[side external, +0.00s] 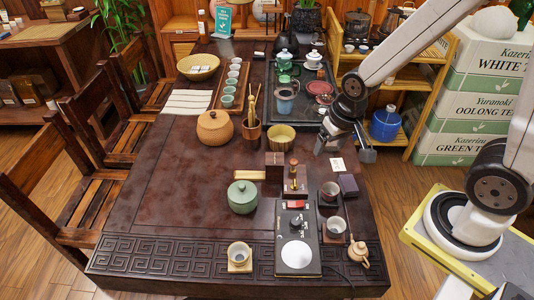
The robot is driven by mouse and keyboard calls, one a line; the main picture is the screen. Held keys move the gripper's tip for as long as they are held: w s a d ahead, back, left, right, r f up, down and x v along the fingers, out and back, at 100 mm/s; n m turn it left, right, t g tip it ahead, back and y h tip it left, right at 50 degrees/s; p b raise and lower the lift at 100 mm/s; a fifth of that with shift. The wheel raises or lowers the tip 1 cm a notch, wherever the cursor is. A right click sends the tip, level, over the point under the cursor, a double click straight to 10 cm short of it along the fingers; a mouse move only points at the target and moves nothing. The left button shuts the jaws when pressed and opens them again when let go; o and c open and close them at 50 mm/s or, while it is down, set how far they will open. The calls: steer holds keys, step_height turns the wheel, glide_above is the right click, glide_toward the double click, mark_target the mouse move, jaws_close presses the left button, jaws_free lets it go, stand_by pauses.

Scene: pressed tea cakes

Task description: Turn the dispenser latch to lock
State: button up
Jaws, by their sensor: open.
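My gripper (345,151) is open and empty, pointing down above the right part of the dark table (160,190). A small dark wooden stand with an upright brass-coloured piece (293,178) is to its lower left, apart from it. A black flat unit (317,262) with a white round plate (296,256), a dark knob (296,223) and a red part (295,205) lies nearer the front. No part is clearly recognisable as the dispenser latch at this size; I cannot tell which piece it is or how it is turned.
The table's left side is mostly clear.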

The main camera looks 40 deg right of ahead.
steer(key=w+f+m, duration=0.1)
steer(key=m, duration=0.2)
steer(key=m+g, duration=0.2)
steer(key=m, duration=1.9)
glide_above(295, 183)
steer(key=shift+w+f, duration=0.1)
steer(key=shift+f, duration=5.45)
steer(key=shift+f, duration=0.1)
steer(key=shift+f, duration=3.75)
jaws_close()
